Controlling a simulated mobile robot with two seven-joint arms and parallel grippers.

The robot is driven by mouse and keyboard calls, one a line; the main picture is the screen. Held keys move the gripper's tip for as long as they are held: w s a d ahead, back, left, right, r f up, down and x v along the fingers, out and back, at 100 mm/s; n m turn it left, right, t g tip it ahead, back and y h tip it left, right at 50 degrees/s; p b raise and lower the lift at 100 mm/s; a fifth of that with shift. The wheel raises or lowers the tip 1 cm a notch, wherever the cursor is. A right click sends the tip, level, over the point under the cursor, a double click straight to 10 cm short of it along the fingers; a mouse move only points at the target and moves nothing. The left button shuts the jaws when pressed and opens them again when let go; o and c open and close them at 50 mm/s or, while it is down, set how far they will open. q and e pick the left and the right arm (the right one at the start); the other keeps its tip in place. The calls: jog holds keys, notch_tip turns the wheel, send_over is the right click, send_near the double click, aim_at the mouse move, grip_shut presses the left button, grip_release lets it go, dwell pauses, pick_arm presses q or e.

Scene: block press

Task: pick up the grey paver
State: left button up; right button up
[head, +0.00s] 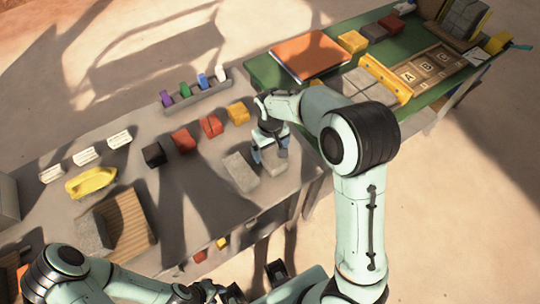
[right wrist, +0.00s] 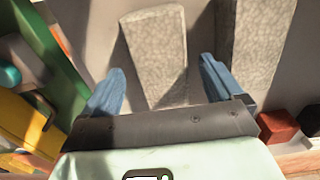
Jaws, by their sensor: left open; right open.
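One grey paver (head: 273,163) lies on the grey table near its front right corner. It also shows in the right wrist view (right wrist: 156,55), between the blue fingertips. My right gripper (head: 270,153) is open above this paver, one finger to each side. In the wrist view my right gripper (right wrist: 160,88) shows a gap between each finger and the paver. A second grey paver (head: 241,172) lies just left of it; it also shows in the wrist view (right wrist: 257,45). My left gripper (head: 232,293) is open, empty and partly cut off at the bottom edge, away from the pavers.
Red blocks (head: 210,126), a black block (head: 154,155) and a yellow block (head: 238,113) stand behind and left. A wooden pallet (head: 135,219) with a grey block is further left. The green table (head: 262,72) with an orange-topped box (head: 308,55) is at the back right.

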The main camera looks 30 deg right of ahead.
aim_at(270, 152)
notch_tip(270, 152, down, 4)
jog(key=shift+a+r, duration=0.1)
jog(key=shift+r, duration=0.15)
jog(key=shift+c, duration=0.3)
jog(key=c, duration=1.5)
jog(key=shift+w+r, duration=0.1)
grip_shut()
jog(key=shift+r, duration=0.1)
